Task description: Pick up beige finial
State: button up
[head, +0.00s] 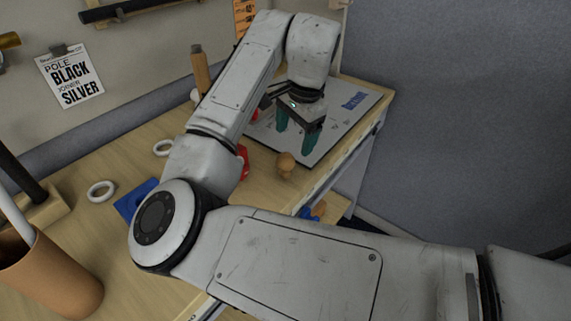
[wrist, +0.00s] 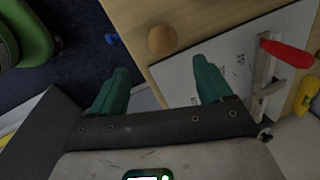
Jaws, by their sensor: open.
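The beige finial (head: 286,163) is a small rounded wooden-looking knob on the table, near its right edge. It also shows in the wrist view as a round tan ball (wrist: 162,40), just beyond and between the fingertips. My gripper (head: 297,150) has green fingers, points down over the white board and stands a little behind the finial in the head view. In the wrist view my gripper (wrist: 163,80) is open with nothing between its fingers. The finial is apart from both fingers.
A white board (head: 322,140) lies under my gripper. A clamp with a red handle (wrist: 287,53) stands close to the right finger. White rings (head: 101,191), a blue cloth-like piece (head: 132,203) and a brown container (head: 55,275) are at left. The table edge lies close to the finial.

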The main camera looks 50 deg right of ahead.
aim_at(287, 154)
jog(key=f, duration=0.2)
jog(key=w+f, duration=0.1)
jog(key=f, duration=0.1)
jog(key=shift+f, duration=0.25)
jog(key=shift+w+f, duration=0.25)
jog(key=shift+f, duration=0.6)
jog(key=shift+w+f, duration=0.25)
jog(key=shift+f, duration=0.65)
jog(key=shift+w+f, duration=0.25)
jog(key=shift+f, duration=0.6)
jog(key=c, duration=1.1)
jog(key=shift+o, duration=0.2)
jog(key=shift+r, duration=0.15)
